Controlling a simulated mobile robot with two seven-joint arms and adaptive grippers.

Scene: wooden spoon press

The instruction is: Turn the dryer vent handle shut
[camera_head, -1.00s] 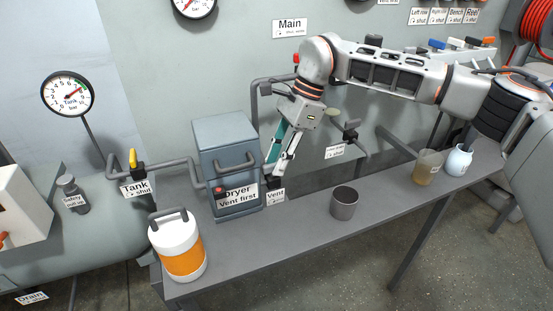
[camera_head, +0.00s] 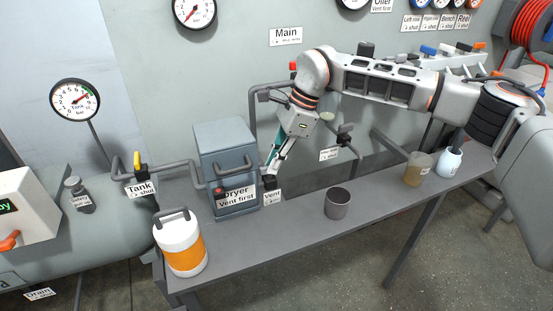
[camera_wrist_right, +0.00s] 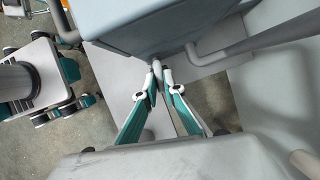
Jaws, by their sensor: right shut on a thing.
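The grey-blue dryer (camera_head: 226,150) stands on the bench, with a "Dryer Vent first" label on its front. The "Vent" label (camera_head: 272,197) hangs at its lower right. My right gripper (camera_head: 269,180) is at the dryer's lower right edge, just above that label. In the right wrist view my right gripper (camera_wrist_right: 162,72) has its fingertips close together around a small grey piece, the vent handle (camera_wrist_right: 157,65), under the dryer body (camera_wrist_right: 150,28). The fingers hide most of the handle, so its angle is hard to tell. My left gripper is not in view.
A grey cup (camera_head: 338,204) stands right of the gripper on the bench (camera_head: 290,232). An orange-and-white canister (camera_head: 181,245) stands at the front left. A pipe with the yellow Tank valve (camera_head: 138,160) runs left of the dryer. A beaker (camera_head: 417,169) and white jug (camera_head: 449,163) stand farther right.

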